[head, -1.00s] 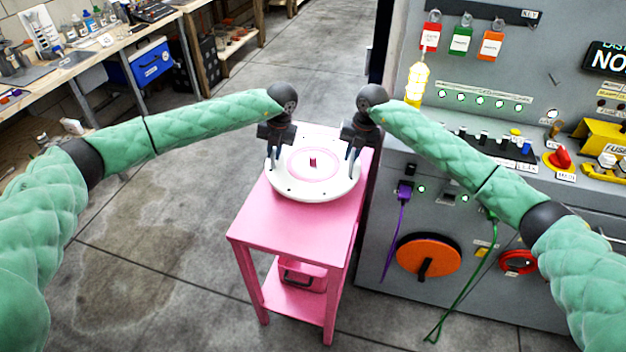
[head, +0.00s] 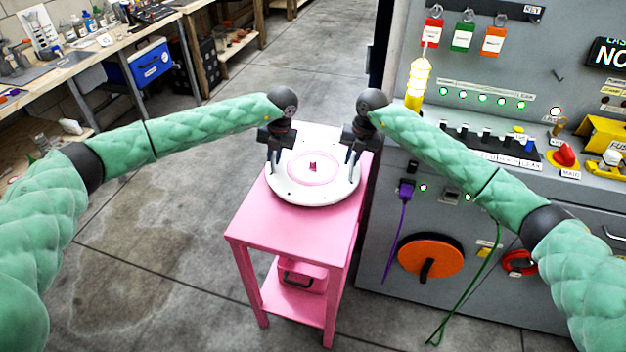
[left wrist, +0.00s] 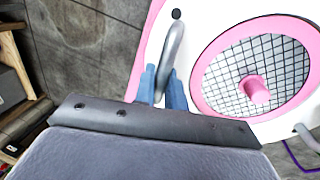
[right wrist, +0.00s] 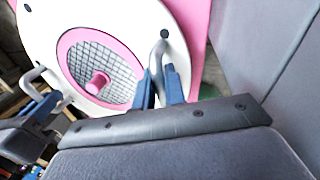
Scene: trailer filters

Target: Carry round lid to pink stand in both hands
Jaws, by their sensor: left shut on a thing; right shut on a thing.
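The round lid (head: 313,192) is a white disc with a pink ring, a mesh centre and a pink knob. It is over the top of the pink stand (head: 265,225); I cannot tell whether it touches. My left gripper (head: 273,160) is shut on the lid's left handle, a grey loop that shows in the left wrist view (left wrist: 172,55). My right gripper (head: 352,160) is shut on the right handle, which shows in the right wrist view (right wrist: 158,55). The lid also shows in the left wrist view (left wrist: 198,40) and the right wrist view (right wrist: 125,18).
A grey control panel (head: 385,240) with an orange dial (head: 431,257) and hanging cables stands close to the stand's right. A pink box (head: 301,275) sits on the stand's lower shelf. A workbench (head: 100,45) is at the far left. The floor left of the stand is clear.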

